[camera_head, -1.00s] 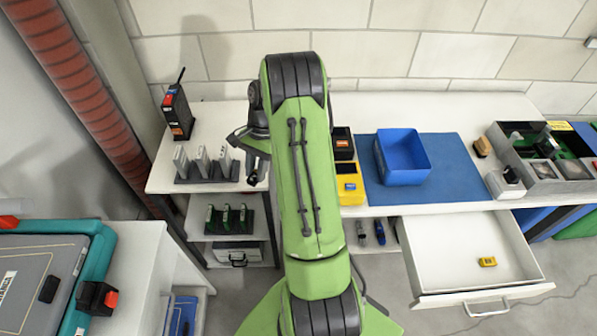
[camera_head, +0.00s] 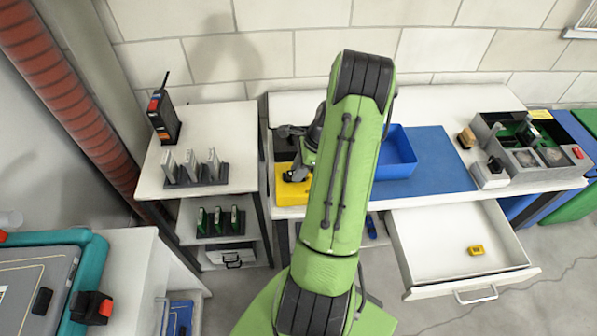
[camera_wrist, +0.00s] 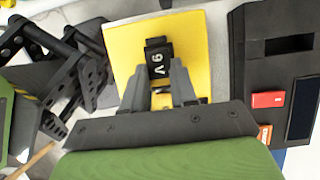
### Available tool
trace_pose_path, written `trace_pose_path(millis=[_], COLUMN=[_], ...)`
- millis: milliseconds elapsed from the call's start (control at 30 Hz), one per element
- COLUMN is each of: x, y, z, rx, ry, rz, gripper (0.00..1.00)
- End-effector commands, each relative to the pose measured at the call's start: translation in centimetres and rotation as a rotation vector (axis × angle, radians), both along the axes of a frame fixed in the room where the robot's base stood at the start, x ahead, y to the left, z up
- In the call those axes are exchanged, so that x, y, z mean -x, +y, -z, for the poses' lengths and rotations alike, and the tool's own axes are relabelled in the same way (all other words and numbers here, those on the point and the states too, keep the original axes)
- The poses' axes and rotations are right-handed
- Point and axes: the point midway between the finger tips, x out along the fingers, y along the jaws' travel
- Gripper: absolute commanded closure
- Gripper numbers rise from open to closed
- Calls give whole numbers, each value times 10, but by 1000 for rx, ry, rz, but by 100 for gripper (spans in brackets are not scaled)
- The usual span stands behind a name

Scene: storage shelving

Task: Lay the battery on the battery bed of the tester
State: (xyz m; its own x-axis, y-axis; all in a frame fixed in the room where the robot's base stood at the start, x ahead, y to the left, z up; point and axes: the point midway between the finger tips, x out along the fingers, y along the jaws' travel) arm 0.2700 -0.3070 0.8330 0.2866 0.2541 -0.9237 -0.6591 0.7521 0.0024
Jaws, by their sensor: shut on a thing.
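My gripper (camera_wrist: 160,84) is shut on a small dark block marked 9V, the battery (camera_wrist: 157,64), which shows between the fingertips in the wrist view. Just behind it is a yellow unit (camera_wrist: 197,45), which I take to be the tester. In the head view the yellow unit (camera_head: 285,192) stands on the bench near its left end, and my gripper (camera_head: 292,172) is over it. My arm hides part of the unit. Whether the battery touches the unit cannot be told, and the battery bed is not clearly visible.
A black device (camera_wrist: 255,60) with a red button lies right of the yellow unit in the wrist view. A blue bin (camera_head: 398,155) stands on a blue mat (camera_head: 438,160). An open drawer (camera_head: 430,235) holds a small yellow item (camera_head: 475,250). A shelf rack (camera_head: 205,125) stands left.

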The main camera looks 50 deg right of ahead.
Motion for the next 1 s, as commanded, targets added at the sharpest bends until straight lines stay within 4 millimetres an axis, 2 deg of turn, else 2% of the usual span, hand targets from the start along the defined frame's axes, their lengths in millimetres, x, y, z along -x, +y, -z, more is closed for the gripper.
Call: trace_pose_path(millis=[33, 300, 333, 500, 767, 867, 1000], x=[0, 0, 0, 0, 0, 3, 13], y=[0, 0, 0, 0, -1, -4, -14], z=[5, 5, 5, 5, 3, -9, -44], rx=[0, 2, 3, 3, 3, 4, 8], ry=[0, 0, -1, -1, -1, -3, -3], rz=[-1, -1, -1, -1, -1, 1, 2], gripper=[100, 100, 70, 47, 47, 47, 47])
